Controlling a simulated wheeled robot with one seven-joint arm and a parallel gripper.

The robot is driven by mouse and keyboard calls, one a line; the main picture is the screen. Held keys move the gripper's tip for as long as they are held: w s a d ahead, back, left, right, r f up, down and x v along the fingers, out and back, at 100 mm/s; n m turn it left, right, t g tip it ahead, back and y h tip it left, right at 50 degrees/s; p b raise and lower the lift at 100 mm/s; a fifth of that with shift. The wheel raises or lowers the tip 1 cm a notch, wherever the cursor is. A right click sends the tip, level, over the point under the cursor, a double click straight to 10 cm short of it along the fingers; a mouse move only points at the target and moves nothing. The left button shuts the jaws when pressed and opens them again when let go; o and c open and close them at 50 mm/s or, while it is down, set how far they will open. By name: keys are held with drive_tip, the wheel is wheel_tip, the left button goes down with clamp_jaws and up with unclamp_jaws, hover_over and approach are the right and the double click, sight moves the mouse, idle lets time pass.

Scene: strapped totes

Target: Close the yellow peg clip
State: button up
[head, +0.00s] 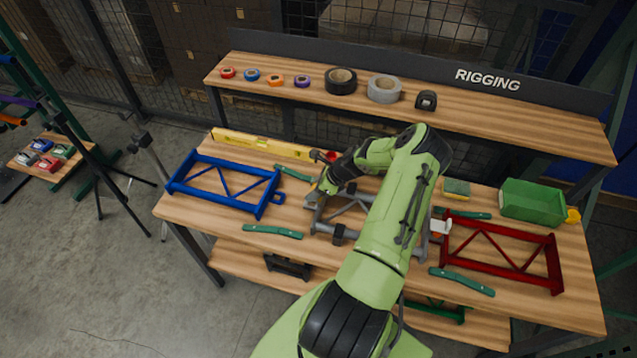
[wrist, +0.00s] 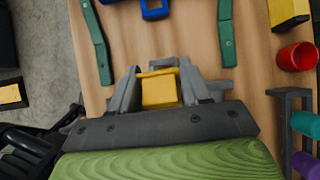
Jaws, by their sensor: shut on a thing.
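The yellow peg clip (wrist: 160,89) sits between the two grey fingers of my gripper (wrist: 160,84) in the wrist view, and the fingers are shut on it. Its lower part is hidden by the gripper body, and I cannot tell how far the clip itself is closed. In the head view my gripper (head: 315,197) is low at the left end of the grey frame (head: 345,214). The clip cannot be made out there. My arm covers much of the grey frame's right half.
A blue frame (head: 222,186) lies left and a red frame (head: 500,252) right. Green strips (head: 272,231) lie around the grey frame. A yellow level (head: 262,145) and a red cup (wrist: 297,57) are behind. A green bin (head: 532,202) stands at the right.

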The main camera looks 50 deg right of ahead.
drive_tip(key=g, duration=0.1)
drive_tip(key=w+g+h, duration=0.1)
drive_tip(key=shift+a+f+g, duration=0.2)
drive_tip(key=shift+f+g, duration=0.1)
drive_tip(key=shift+w+a+f+g+h+b, duration=0.1)
drive_tip(key=shift+w+f+g+h+b, duration=0.2)
drive_tip(key=shift+g+b, duration=0.3)
drive_tip(key=shift+w+f+g+h+b, duration=0.15)
drive_tip(key=shift+f+g+h+b, duration=0.1)
drive_tip(key=shift+g+h+b, duration=0.25)
drive_tip(key=g+b, duration=0.1)
drive_tip(key=f+g+b, duration=0.1)
drive_tip(key=b, duration=0.1)
drive_tip(key=g+h+b, duration=0.1)
drive_tip(key=b, duration=0.1)
drive_tip(key=shift+w+a+f+g, duration=0.2)
drive_tip(key=shift+a+f+g, duration=0.05)
drive_tip(key=shift+g, duration=0.15)
drive_tip(key=shift+f+g+h+b, duration=0.2)
drive_tip(key=shift+g+h+b, duration=0.3)
drive_tip(key=shift+b, duration=0.6)
drive_tip(key=shift+s+g, duration=0.1)
drive_tip(key=shift+g, duration=0.2)
drive_tip(key=o, duration=0.8)
drive_tip(key=shift+r, duration=0.15)
drive_tip(key=p+v, duration=0.1)
drive_tip(key=v, duration=1.4)
drive_tip(key=shift+w+r, duration=0.2)
drive_tip(key=shift+r, duration=0.05)
